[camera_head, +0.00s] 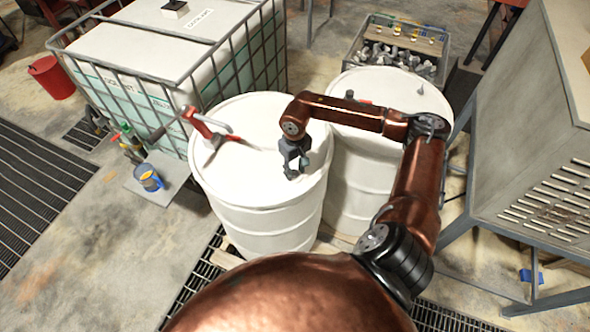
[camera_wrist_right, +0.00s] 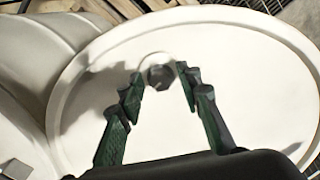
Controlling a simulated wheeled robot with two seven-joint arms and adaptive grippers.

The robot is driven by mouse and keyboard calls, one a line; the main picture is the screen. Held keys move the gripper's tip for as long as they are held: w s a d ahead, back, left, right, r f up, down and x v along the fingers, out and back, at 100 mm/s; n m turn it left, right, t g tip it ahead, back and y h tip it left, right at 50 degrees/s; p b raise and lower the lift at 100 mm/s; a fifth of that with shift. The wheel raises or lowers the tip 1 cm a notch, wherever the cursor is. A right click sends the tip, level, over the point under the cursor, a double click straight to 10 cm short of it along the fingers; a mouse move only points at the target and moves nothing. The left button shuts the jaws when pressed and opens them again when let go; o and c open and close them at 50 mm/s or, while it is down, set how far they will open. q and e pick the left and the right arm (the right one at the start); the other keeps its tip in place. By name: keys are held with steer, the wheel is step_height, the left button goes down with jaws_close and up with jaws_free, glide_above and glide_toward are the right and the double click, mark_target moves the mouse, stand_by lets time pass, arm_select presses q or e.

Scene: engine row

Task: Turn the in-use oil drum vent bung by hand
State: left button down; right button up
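The in-use oil drum (camera_head: 262,205) is white and has a red-handled pump (camera_head: 205,124) on its top. My right gripper (camera_head: 293,172) points down at the right part of that drum's lid. In the right wrist view the vent bung (camera_wrist_right: 160,74) is a small round grey cap on the white lid (camera_wrist_right: 240,85). The green fingers of my right gripper (camera_wrist_right: 160,82) are apart, with the bung showing between and just beyond their tips. I cannot tell whether they touch it. In the head view the bung is hidden by the gripper. My left gripper is not in view.
A second white drum (camera_head: 357,180) stands close at the right, under my right forearm. A caged liquid tank (camera_head: 160,60) stands behind left. A grey cabinet (camera_head: 530,130) is at the right. A crate of metal parts (camera_head: 400,50) is behind. A blue jug (camera_head: 149,180) stands at the left.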

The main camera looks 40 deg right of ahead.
jaws_close()
